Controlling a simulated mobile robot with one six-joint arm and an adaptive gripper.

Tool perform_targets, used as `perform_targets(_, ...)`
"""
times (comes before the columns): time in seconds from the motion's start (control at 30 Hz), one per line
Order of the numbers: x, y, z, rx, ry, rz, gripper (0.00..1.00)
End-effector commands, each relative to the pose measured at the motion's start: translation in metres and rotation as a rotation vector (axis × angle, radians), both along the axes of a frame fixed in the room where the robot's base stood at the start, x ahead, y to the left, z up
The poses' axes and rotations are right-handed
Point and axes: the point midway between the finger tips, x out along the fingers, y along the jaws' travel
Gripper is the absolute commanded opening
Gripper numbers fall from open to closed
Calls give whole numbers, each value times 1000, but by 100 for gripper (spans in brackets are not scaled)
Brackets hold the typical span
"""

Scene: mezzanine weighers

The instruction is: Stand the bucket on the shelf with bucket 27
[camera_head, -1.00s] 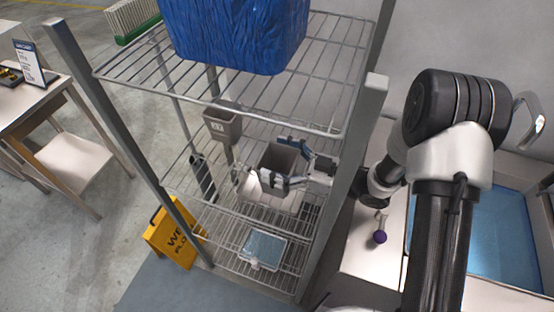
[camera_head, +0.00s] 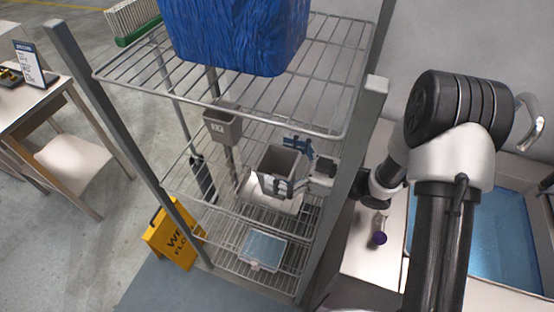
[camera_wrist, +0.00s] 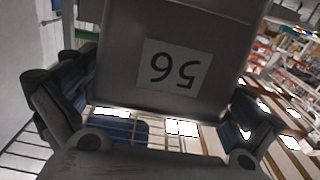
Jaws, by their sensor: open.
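A grey-brown bucket (camera_head: 279,163) stands upright on the right part of the rack's middle shelf. In the wrist view the bucket (camera_wrist: 180,55) fills the upper middle, with an upside-down label reading 56. My gripper (camera_head: 291,166) is open at its right side, one finger behind it and one in front. The wrist view shows the gripper's fingers (camera_wrist: 155,110) spread wide on either side of the bucket. A similar bucket (camera_head: 232,129) stands farther left on the rack; its label is too small to read. The bucket's base is partly hidden.
Rack posts (camera_head: 362,130) stand close to my arm. A yellow wet-floor sign (camera_head: 172,235) is at left.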

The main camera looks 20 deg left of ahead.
Motion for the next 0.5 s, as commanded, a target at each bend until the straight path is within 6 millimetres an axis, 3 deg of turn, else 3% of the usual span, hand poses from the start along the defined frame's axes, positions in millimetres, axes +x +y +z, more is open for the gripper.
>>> perform_targets(0.3,-3,-67,1,0,3,-9,100)
perform_targets(0.5,-7,-102,0,0,1,-6,100)
